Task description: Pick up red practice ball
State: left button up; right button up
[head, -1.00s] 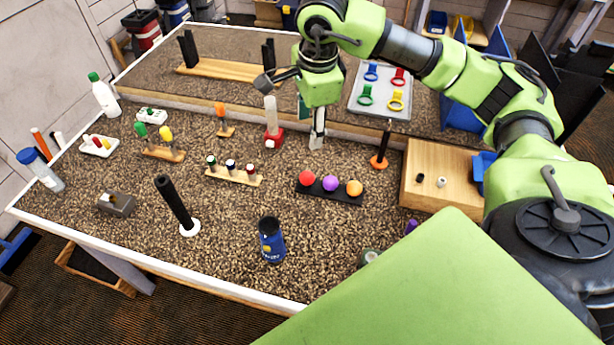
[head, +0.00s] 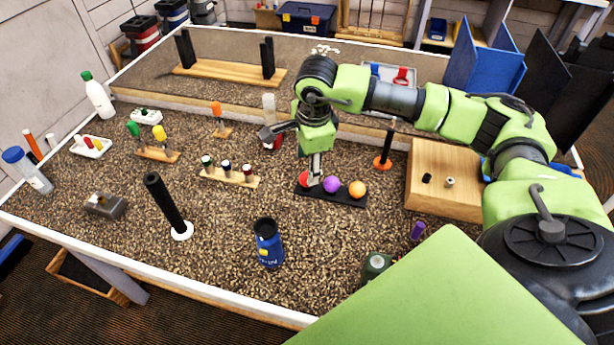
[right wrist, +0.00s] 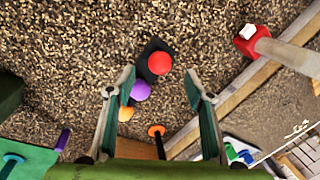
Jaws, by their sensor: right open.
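The red practice ball (head: 304,179) sits at the left end of a black strip holder (head: 335,194), beside a purple ball (head: 331,184) and an orange ball (head: 357,189). My right gripper (head: 316,176) hangs just above the red ball and partly covers it in the head view. In the right wrist view the red ball (right wrist: 160,63) shows beyond the fingertips, roughly between their lines, with nothing held. The right gripper's fingers (right wrist: 164,90) are spread apart. There the orange ball (right wrist: 126,113) and purple ball (right wrist: 140,91) lie nearer the left finger. My left gripper is not in view.
A wooden block (head: 445,175) and an orange-based black post (head: 384,150) stand to the right. A rack of small bottles (head: 229,176) lies to the left.

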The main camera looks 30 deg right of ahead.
aim_at(306, 175)
jog(key=f, duration=0.1)
jog(key=f+p, duration=0.1)
jog(key=f, duration=0.1)
jog(key=w+f+p, duration=0.1)
jog(key=f, duration=0.1)
jog(key=shift+d+f, duration=0.2)
jog(key=shift+f, duration=0.25)
jog(key=c, duration=1.1)
